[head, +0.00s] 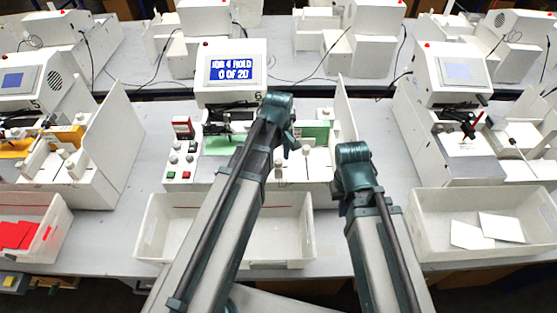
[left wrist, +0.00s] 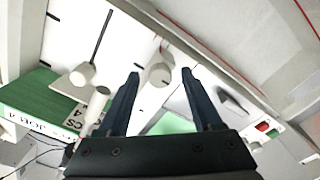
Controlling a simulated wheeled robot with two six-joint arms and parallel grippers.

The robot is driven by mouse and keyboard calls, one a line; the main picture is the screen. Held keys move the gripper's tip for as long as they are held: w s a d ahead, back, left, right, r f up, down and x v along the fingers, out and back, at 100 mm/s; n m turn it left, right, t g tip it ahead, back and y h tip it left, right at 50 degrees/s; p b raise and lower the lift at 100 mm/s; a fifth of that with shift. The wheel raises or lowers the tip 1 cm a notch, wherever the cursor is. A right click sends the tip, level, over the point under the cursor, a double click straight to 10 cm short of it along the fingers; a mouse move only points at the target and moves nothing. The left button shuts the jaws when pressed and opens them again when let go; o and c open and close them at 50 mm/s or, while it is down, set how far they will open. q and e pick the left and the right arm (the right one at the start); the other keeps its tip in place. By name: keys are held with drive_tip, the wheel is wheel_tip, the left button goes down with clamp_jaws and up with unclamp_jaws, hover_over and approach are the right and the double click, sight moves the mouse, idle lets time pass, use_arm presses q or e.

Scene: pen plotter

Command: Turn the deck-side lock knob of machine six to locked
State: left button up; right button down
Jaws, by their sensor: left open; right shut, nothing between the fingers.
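Machine six (head: 235,92) stands mid-picture in the head view; its screen reads JOB 4 HOLD, 0 OF 20. Two white knobs stand between its deck and its green box. The knob nearer the deck, which I take as the deck-side lock knob (left wrist: 158,73), shows in the left wrist view. My left gripper (left wrist: 160,73) is open, its fingertips either side of this knob with visible gaps. Whether the knob is locked cannot be told. The other knob (left wrist: 82,75) is outside the fingers. My right gripper (head: 341,192) is low at the right; its fingers are largely hidden.
The green box (head: 318,131) marked JOB 4 stands beside the knobs. A white upright panel (head: 345,115) closes the machine's right side. Buttons (head: 171,175) sit at its left front. A white bin (head: 300,235) stands in front. Similar machines stand on both sides.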

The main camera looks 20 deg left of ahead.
use_arm(q)
drive_tip(key=shift+c, duration=0.2)
clamp_jaws()
drive_tip(key=shift+m, duration=0.3)
drive_tip(key=m, duration=0.3)
drive_tip(key=shift+m, duration=0.3)
drive_tip(key=m, duration=0.9)
drive_tip(key=shift+m, duration=2.3)
